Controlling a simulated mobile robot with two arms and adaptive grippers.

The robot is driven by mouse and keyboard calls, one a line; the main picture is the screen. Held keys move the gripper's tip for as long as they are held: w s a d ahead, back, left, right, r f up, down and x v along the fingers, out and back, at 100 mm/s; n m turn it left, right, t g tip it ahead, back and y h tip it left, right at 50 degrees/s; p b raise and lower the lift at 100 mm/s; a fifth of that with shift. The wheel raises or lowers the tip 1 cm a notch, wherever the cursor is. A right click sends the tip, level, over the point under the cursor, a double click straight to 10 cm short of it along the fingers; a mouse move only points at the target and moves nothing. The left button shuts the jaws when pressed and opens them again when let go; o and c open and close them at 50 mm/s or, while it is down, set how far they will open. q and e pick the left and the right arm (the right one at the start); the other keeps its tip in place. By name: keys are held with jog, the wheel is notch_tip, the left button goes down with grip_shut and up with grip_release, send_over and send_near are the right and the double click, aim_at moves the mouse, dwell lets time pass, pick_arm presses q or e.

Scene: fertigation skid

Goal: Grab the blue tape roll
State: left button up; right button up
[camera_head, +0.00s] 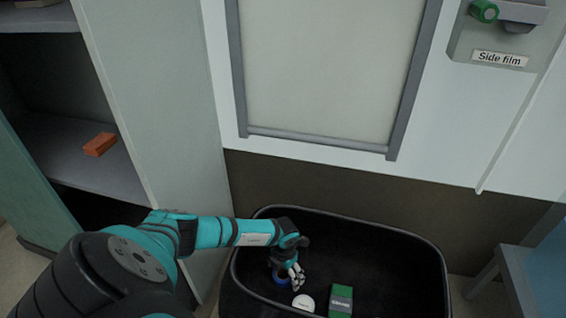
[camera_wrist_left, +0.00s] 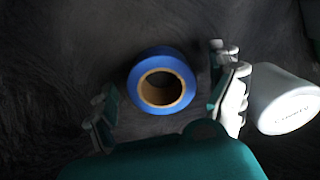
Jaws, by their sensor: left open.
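The blue tape roll (camera_wrist_left: 161,66) shows in the left wrist view with its brown core facing the camera. In the head view the roll (camera_head: 280,279) is partly hidden by my left gripper. It is inside a black bin (camera_head: 420,250). My left gripper (camera_head: 293,273) reaches down into the bin, just above the roll. In the left wrist view my left gripper (camera_wrist_left: 168,108) is open, with one finger on each side of the roll. I see no clear contact. My right gripper is in neither view.
A white round container (camera_head: 303,302) and a green box (camera_head: 340,300) are in the bin close to the gripper. The white one also shows in the left wrist view (camera_wrist_left: 284,100), by the right finger. An orange-red block (camera_head: 100,144) lies on a shelf at left.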

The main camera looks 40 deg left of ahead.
pick_arm(q)
jog(key=c, duration=1.3)
